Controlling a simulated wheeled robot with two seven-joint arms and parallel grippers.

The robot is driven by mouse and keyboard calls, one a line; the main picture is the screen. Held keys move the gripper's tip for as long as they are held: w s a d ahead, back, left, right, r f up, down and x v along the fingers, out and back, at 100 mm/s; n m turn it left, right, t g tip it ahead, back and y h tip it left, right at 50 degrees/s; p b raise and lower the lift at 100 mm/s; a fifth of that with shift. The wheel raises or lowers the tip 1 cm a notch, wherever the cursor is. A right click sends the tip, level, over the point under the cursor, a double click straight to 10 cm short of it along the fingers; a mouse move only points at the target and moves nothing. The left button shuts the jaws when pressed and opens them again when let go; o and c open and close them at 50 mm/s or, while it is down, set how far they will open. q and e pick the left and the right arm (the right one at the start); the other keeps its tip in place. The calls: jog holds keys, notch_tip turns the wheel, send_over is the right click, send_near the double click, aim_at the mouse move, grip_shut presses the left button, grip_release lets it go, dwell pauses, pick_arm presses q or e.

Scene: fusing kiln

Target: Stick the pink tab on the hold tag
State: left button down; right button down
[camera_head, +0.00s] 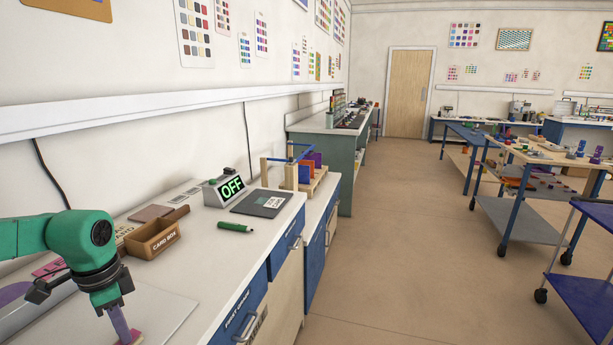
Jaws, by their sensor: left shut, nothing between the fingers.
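My left gripper (124,336) reaches down at the bottom left, over a pale flat board (172,318) on the white counter. It is shut, and its tips are at the lower frame edge. A small pink and yellowish piece shows at the tips; I cannot tell whether this is the pink tab or part of a tag. A pink card with dark lettering (48,268) lies to the left, partly hidden behind my left arm. I cannot make out the hold tag for certain. My right gripper is out of view.
A brown card box (152,240) stands on the counter beyond the gripper. A green marker (235,228), a dark flat plate (262,203) and a box with an OFF display (230,188) lie further back. Open floor (400,240) is to the right, with a blue cart (585,285).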

pick_arm(q)
jog(key=shift+r+p, duration=1.85)
jog(key=shift+r, duration=1.65)
jog(key=shift+r, duration=0.1)
